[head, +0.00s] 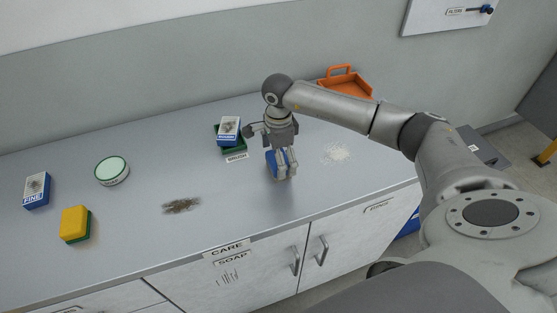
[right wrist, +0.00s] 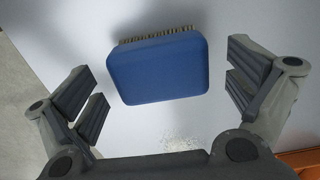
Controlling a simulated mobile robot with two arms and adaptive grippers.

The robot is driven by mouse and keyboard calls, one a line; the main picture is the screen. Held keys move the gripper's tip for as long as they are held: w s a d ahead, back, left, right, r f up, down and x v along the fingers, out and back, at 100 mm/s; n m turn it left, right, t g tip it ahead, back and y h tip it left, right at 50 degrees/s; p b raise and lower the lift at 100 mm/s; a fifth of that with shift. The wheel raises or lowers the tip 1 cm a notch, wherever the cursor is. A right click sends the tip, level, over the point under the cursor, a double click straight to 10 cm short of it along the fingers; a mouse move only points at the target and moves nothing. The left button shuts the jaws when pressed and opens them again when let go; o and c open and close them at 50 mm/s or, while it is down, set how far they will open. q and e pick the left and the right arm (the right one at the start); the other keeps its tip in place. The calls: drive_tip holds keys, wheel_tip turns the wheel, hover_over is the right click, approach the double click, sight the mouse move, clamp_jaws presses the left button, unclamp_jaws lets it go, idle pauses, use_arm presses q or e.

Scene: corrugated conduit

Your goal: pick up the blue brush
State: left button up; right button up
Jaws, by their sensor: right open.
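The blue brush (right wrist: 160,70) shows in the right wrist view as a rounded blue block with a row of bristles along its far edge. It lies on the grey counter between the spread fingers of my right gripper (right wrist: 168,98), with a gap on both sides. In the head view the blue brush (head: 272,160) is partly hidden behind my right gripper (head: 281,165), which points down over it. My right gripper is open and empty. My left gripper is not in view.
A blue-and-white box (head: 228,128) rests on a green item behind a small label.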

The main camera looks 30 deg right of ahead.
drive_tip(key=shift+f, duration=0.25)
drive_tip(key=c, duration=1.1)
drive_tip(key=shift+r, duration=0.15)
drive_tip(key=shift+r+b, duration=0.6)
drive_tip(key=shift+b, duration=0.1)
drive_tip(key=shift+r+b, duration=0.55)
drive_tip(key=shift+r, duration=0.25)
drive_tip(key=shift+s+a+r+b, duration=0.65)
drive_tip(key=shift+s+a+r, duration=0.95)
drive_tip(key=shift+a, duration=0.2)
drive_tip(key=shift+s+a+r+b, duration=0.6)
drive_tip(key=shift+s+a+r, duration=0.85)
drive_tip(key=shift+a+r, duration=0.3)
drive_tip(key=shift+s+a+r+b, duration=0.65)
drive_tip(key=shift+s+a+r, duration=0.95)
drive_tip(key=shift+a, duration=0.2)
